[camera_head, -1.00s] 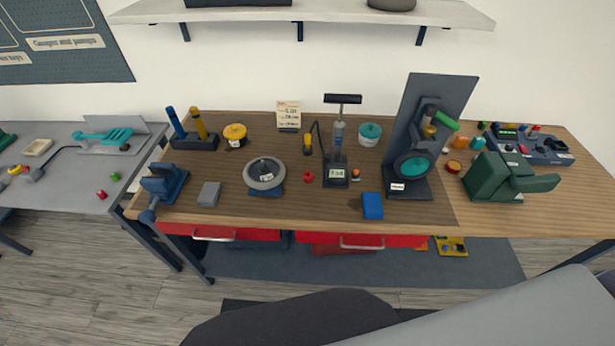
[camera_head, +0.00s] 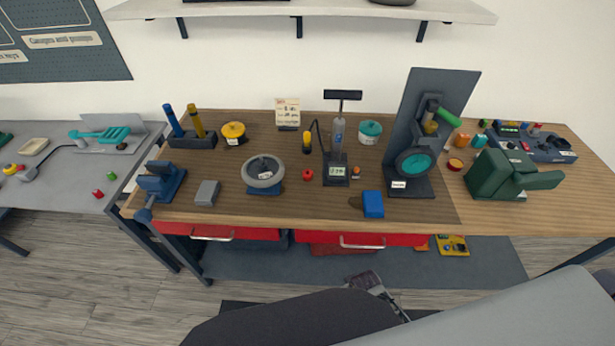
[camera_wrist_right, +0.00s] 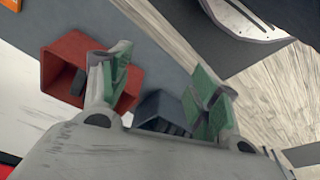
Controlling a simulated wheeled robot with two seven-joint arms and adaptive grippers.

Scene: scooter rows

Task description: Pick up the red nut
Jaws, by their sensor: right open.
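A small red round piece (camera_head: 308,175) lies on the brown mat of the workbench, between the grey wheel-like disc and the black stand. Another small red piece (camera_head: 98,193) lies on the grey side table at the left. I cannot tell for certain which is the red nut. My right gripper (camera_head: 366,279) shows low in the head view, in front of and below the bench edge, far from both. In the right wrist view its green-padded fingers (camera_wrist_right: 162,88) are spread and empty. My left gripper is not in view.
A blue block (camera_head: 373,204) and a grey block (camera_head: 207,193) lie near the front edge of the bench (camera_head: 500,222). A black stand (camera_head: 336,170) rises right of the central red piece. In the wrist view, a red bin (camera_wrist_right: 62,50) is left of the fingers.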

